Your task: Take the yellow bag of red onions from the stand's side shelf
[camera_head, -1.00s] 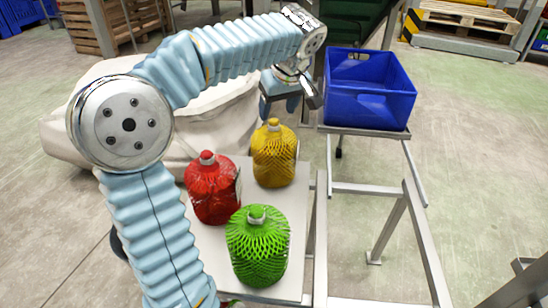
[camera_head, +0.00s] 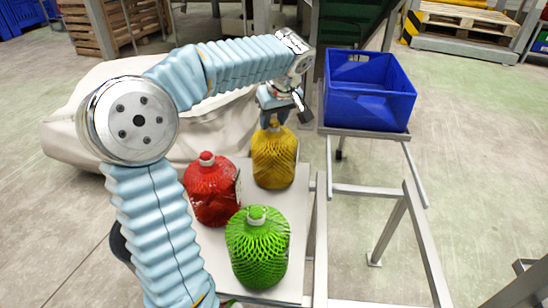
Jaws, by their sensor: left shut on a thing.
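The yellow net bag (camera_head: 274,160) stands upright at the back of the stand's white side shelf (camera_head: 304,205). My left gripper (camera_head: 274,122) is directly above it, pointing down, and is shut on the neck of the bag. The gripper hides most of the bag's top. The bag still appears to rest on the shelf. My right gripper is not in view.
A red net bag (camera_head: 211,190) stands left of the yellow one, and a green net bag (camera_head: 258,248) stands in front. A blue crate (camera_head: 368,92) sits on the metal stand (camera_head: 410,205) to the right. A pale sack (camera_head: 90,120) lies behind my left arm.

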